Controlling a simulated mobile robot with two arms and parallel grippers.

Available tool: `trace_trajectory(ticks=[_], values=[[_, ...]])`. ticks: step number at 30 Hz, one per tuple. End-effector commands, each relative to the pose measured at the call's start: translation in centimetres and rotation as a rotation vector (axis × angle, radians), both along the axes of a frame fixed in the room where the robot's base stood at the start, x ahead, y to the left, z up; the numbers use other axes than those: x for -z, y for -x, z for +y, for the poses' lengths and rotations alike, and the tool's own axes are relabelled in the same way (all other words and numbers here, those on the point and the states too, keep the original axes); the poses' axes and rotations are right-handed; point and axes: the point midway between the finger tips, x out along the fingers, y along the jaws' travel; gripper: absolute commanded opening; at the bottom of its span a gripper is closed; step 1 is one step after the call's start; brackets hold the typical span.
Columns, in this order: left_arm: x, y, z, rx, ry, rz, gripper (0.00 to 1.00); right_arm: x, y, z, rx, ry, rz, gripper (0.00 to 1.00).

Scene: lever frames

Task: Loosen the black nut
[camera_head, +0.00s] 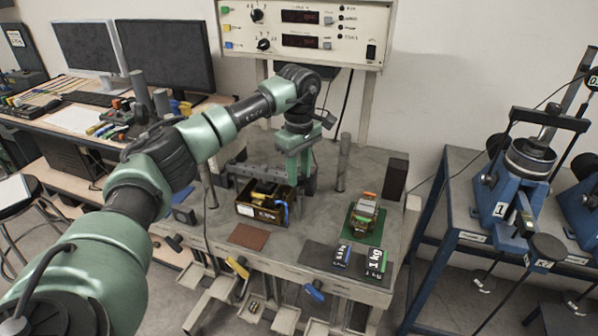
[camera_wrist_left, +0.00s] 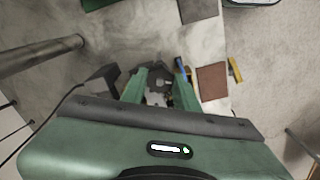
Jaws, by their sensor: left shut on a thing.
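My left gripper (camera_head: 298,178) reaches down over the grey bench, at the back right of a dark brown open box (camera_head: 258,217). In the left wrist view its two green fingers (camera_wrist_left: 160,77) point at a dark and grey part of the apparatus. The gripper is shut on a small part there, which appears to be the black nut. The nut is mostly hidden by the fingers, and I cannot see its threads or how far it is turned. The box holds yellow and metal parts, with a blue handle at its right. My right gripper is not in view.
Metal posts (camera_head: 343,162) stand on the bench (camera_head: 315,225). A green mat (camera_head: 376,228) bears a small block stack, with 1 kg weights (camera_head: 376,262) in front. A brown plate (camera_head: 249,236) lies front left. A control panel (camera_head: 305,30) hangs above, and blue machines (camera_head: 500,195) stand at right.

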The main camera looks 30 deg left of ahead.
Motion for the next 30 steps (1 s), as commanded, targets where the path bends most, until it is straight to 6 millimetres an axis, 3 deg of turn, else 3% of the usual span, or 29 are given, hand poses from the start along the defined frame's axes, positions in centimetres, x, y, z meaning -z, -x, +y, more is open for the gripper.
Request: trace_trajectory(ticks=[30], values=[[-0.07, -0.03, 0.11, -0.951, -0.001, -0.003, 0.00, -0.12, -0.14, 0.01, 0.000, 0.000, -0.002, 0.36]])
